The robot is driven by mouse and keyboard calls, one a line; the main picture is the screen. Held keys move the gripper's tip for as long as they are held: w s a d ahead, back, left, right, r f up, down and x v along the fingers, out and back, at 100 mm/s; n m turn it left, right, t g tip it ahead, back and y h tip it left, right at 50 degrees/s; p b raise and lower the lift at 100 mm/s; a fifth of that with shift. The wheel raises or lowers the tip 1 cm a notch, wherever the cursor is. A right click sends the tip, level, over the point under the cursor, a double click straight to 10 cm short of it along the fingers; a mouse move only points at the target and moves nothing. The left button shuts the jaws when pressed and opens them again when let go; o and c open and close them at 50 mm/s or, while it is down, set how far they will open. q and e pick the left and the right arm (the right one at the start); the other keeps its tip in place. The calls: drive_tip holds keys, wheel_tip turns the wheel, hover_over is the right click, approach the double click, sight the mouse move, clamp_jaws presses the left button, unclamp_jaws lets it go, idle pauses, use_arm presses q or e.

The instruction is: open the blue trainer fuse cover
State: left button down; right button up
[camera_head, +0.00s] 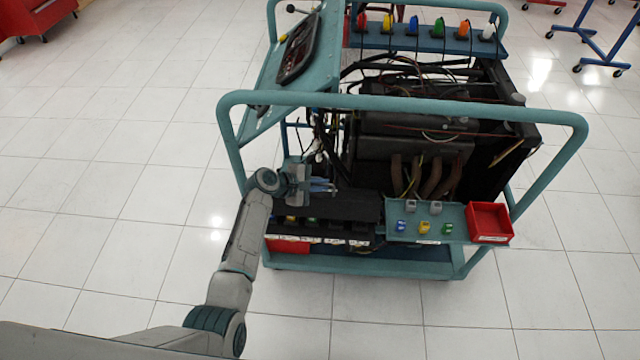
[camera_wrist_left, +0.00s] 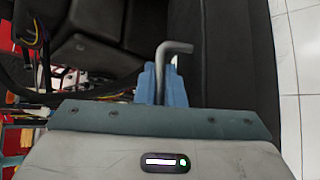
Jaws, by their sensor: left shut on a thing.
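The teal engine trainer (camera_head: 400,101) stands in front of me, with a black fuse box cover (camera_head: 350,208) at its near left corner. Yellow and green pieces show under the cover's front edge, above a row of labels. How far the cover is raised, I cannot tell. My left gripper (camera_head: 322,186) is at the back of this cover. In the left wrist view its blue fingers (camera_wrist_left: 163,84) are shut on a grey bent handle (camera_wrist_left: 174,48), in front of a dark surface. My right gripper is not in view.
A teal shelf (camera_head: 455,230) with blue, yellow and green fuses and a red bin (camera_head: 489,222) are right of the cover. The trainer's tube frame (camera_head: 400,101) arches over the engine. Tiled floor (camera_head: 120,190) is clear on the left.

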use_arm(q)
drive_tip(key=c, duration=1.8)
unclamp_jaws()
drive_tip(key=v, duration=1)
drive_tip(key=shift+s+a+r, duration=0.2)
drive_tip(key=shift+a+r, duration=0.05)
drive_tip(key=shift+a, duration=0.05)
drive_tip(key=shift+c, duration=0.5)
